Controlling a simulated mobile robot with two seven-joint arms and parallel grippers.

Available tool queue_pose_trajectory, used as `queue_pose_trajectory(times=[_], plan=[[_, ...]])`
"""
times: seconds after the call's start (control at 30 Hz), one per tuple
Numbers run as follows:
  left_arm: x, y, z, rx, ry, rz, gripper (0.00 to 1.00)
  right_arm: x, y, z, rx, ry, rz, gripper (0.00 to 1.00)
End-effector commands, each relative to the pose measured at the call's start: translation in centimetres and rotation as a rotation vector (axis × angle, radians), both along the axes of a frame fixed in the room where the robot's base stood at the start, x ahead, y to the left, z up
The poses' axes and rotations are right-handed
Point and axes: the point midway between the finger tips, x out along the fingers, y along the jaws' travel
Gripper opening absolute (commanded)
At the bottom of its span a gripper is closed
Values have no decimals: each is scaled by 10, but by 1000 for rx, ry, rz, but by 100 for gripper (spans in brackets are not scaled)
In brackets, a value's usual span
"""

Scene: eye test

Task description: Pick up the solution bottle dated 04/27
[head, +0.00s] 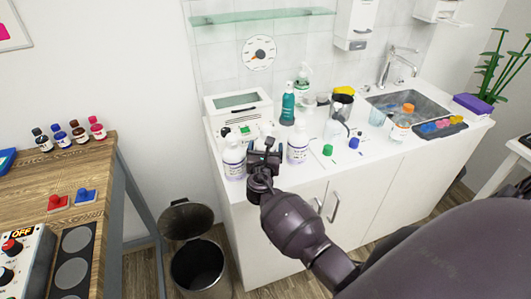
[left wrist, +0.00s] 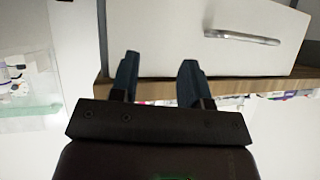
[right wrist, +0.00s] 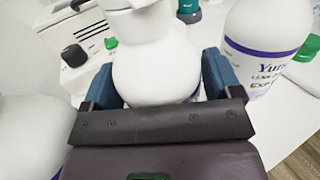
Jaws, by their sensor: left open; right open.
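In the right wrist view a white bottle (right wrist: 155,62) with a purple band stands between the fingers of my right gripper (right wrist: 165,82). The fingers are open on either side of it; I cannot tell whether they touch it. A second white bottle (right wrist: 268,40) on the right has a partly visible label with "EXP", its date unreadable. A third (right wrist: 25,135) is at the left edge. In the head view my right gripper (head: 264,155) is between two bottles, the left (head: 233,163) and the right (head: 298,150). No date is readable. My left gripper (left wrist: 158,75) is open and empty.
A white device (head: 238,108) and a teal bottle (head: 288,104) stand behind on the white counter (head: 330,178). A green cap (head: 327,150) and blue cap (head: 353,143) lie to the right. The left wrist view shows a white panel with a metal handle (left wrist: 242,37).

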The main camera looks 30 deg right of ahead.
Motion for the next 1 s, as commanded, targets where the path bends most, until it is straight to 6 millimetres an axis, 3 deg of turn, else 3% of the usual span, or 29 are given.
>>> queue_pose_trajectory(times=[0.17, 0.5, 0.77, 1.0], plan=[[1, 0, 1, -1, -3, -1, 43, 0, 0, 0, 0, 0, 0, 84], [5, -1, 2, -1, -10, -3, 43, 0, 0, 0, 1, 1, 0, 34], [5, -1, 3, -1, -10, -3, 43, 0, 0, 2, 0, -1, 0, 34], [6, -1, 14, 0, -12, -2, 43, 0, 0, 31, 1, -6, 1, 34]])
